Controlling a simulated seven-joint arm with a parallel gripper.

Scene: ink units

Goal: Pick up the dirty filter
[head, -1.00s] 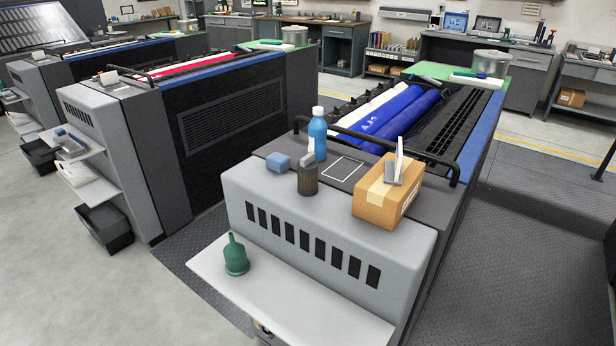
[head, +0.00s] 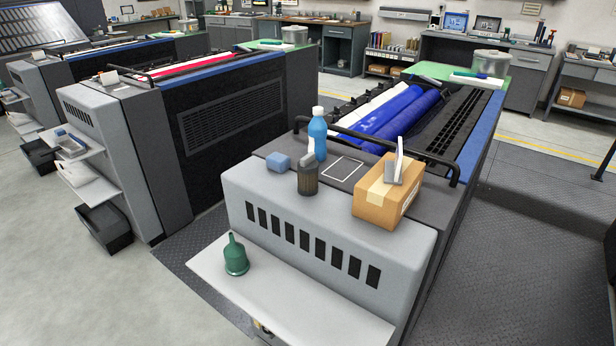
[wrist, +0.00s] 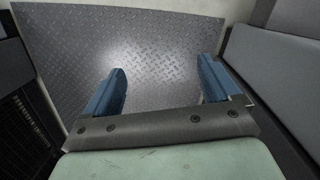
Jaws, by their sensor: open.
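A dark brown, ribbed cylinder (head: 308,180), which looks like the dirty filter, stands upright on the top of the near ink unit (head: 243,196) in the head view. A pale grey piece shows at its top. It stands just in front of a blue bottle with a white cap (head: 318,136), left of a white outlined square (head: 343,168). My gripper (wrist: 162,78) shows in the wrist view with its two blue fingers wide apart and nothing between them. It faces the diamond-plate floor. The filter is not in the wrist view, and the gripper's fingers do not show in the head view.
A blue sponge-like block (head: 278,162) lies left of the cylinder. A cardboard box (head: 385,198) with grey and white flat pieces stands to the right. A black rail (head: 377,142) runs behind. A green funnel (head: 235,256) stands on the lower front shelf (head: 290,300).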

